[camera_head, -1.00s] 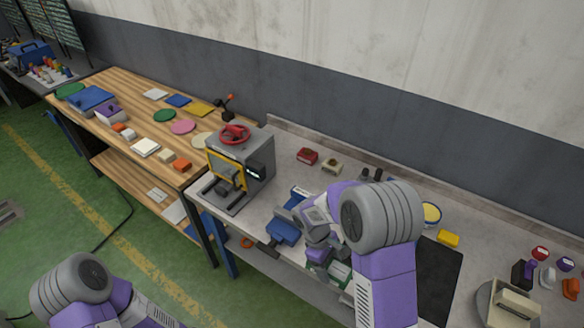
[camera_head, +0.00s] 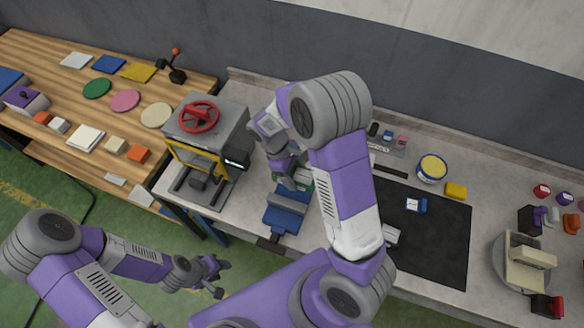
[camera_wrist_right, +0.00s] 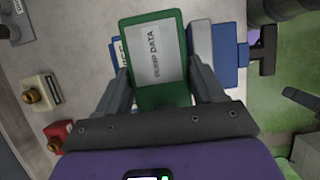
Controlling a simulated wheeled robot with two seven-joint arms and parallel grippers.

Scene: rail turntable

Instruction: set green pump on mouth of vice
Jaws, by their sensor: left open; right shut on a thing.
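The green pump (camera_wrist_right: 158,55), with a white label reading "PUMP DATA", is between the fingers of my right gripper (camera_wrist_right: 160,85), which is shut on it. In the head view the pump (camera_head: 304,180) is partly hidden by my right gripper (camera_head: 292,178). The blue vice (camera_head: 284,212) is at the bench's front edge, just below the pump in the picture; it also shows right of the pump in the wrist view (camera_wrist_right: 228,45). I cannot tell whether pump and vice touch. The vice mouth is mostly hidden. My left gripper (camera_head: 213,276) is open and empty, off the bench front.
A grey machine with a red handwheel (camera_head: 199,116) stands left of the vice. A black mat (camera_head: 435,235), a yellow-topped tin (camera_head: 432,168) and a yellow block (camera_head: 456,191) lie to the right. A red block (camera_wrist_right: 56,133) and a beige block (camera_wrist_right: 42,92) show in the wrist view.

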